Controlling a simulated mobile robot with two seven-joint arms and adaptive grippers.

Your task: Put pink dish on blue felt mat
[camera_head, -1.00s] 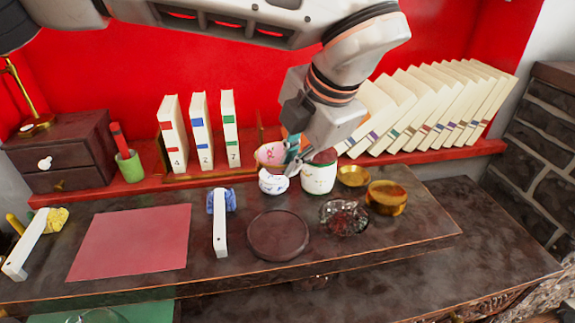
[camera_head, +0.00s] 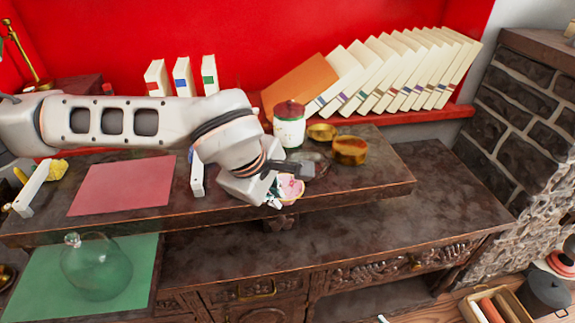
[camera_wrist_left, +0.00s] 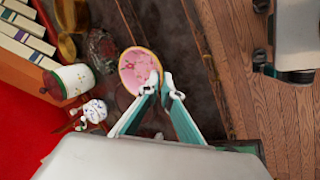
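The pink dish (camera_head: 290,187) is at the tip of my left arm, near the front edge of the raised dark shelf. In the left wrist view the pink dish (camera_wrist_left: 138,70) is round with a yellowish rim. My left gripper (camera_wrist_left: 161,80) has its fingertips close together at the dish's rim and is shut on it. In the head view the left gripper (camera_head: 279,196) is partly hidden by its own wrist. No blue felt mat can be made out; a pink mat (camera_head: 125,185) and a green mat (camera_head: 143,262) show.
A lidded white jar (camera_head: 289,132), a brass bowl (camera_head: 349,151) and leaning books (camera_head: 400,75) stand behind the dish. A glass vessel (camera_head: 97,268) rests on the green mat. A white stand (camera_head: 197,176) is beside the pink mat. The lower dark top is clear right of the green mat.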

